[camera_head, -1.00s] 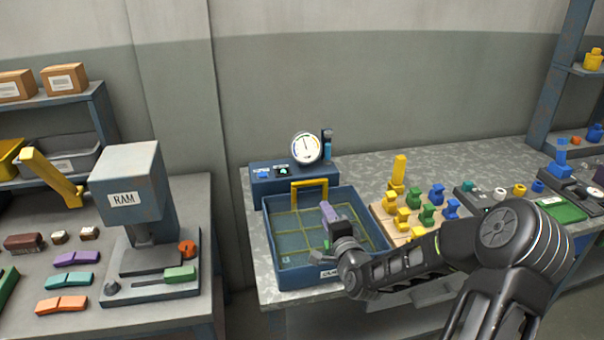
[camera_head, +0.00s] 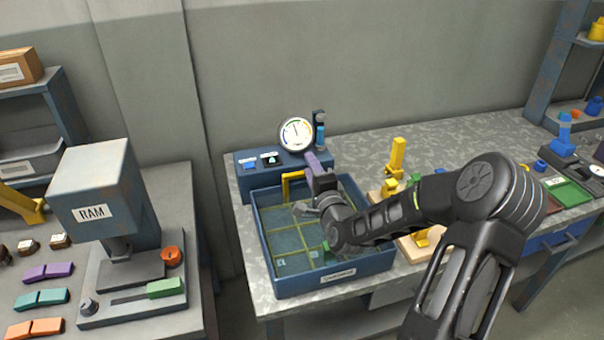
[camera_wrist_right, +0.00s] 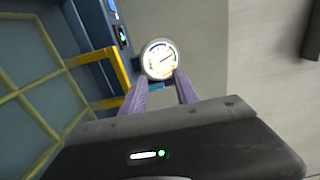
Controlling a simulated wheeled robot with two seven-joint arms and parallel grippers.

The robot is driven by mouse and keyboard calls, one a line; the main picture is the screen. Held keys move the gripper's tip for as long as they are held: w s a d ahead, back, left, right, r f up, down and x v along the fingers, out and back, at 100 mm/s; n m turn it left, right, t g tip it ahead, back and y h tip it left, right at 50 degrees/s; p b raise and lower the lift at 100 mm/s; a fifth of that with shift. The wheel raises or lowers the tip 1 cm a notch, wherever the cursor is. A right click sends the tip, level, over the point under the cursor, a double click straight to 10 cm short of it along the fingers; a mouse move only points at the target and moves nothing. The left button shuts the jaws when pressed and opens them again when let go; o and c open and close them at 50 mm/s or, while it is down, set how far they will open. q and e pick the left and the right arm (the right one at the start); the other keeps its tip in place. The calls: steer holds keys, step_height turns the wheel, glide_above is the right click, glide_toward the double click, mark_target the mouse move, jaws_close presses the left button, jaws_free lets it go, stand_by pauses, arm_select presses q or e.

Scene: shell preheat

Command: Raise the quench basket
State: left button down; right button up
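The quench basket is a yellow wire grid (camera_head: 300,240) sitting low inside a blue tank (camera_head: 330,277). Its yellow handle (camera_head: 287,188) stands upright at the tank's back side. In the right wrist view the handle (camera_wrist_right: 126,73) lies left of the fingers. My right gripper (camera_head: 314,162) has purple fingers and is above the tank's back part, to the right of the handle. In the wrist view the fingers (camera_wrist_right: 160,80) are apart with nothing held between them. My right forearm hides the basket's right part. My left gripper is out of view.
A control box (camera_head: 268,172) with a round gauge (camera_head: 296,133) and a blue vial (camera_head: 320,130) stands just behind the tank. The RAM press (camera_head: 105,200) is on the left bench. Coloured parts on a board lie right of the tank, partly behind my arm.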

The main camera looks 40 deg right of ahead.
glide_toward(303, 175)
steer(key=x, duration=0.3)
steer(key=p+x, duration=0.2)
steer(key=x, duration=0.5)
steer(key=shift+w+d+f, duration=0.1)
steer(key=shift+w+d, duration=0.1)
steer(key=shift+w, duration=0.15)
steer(key=shift+c, duration=0.2)
jaws_close()
stand_by(0.6)
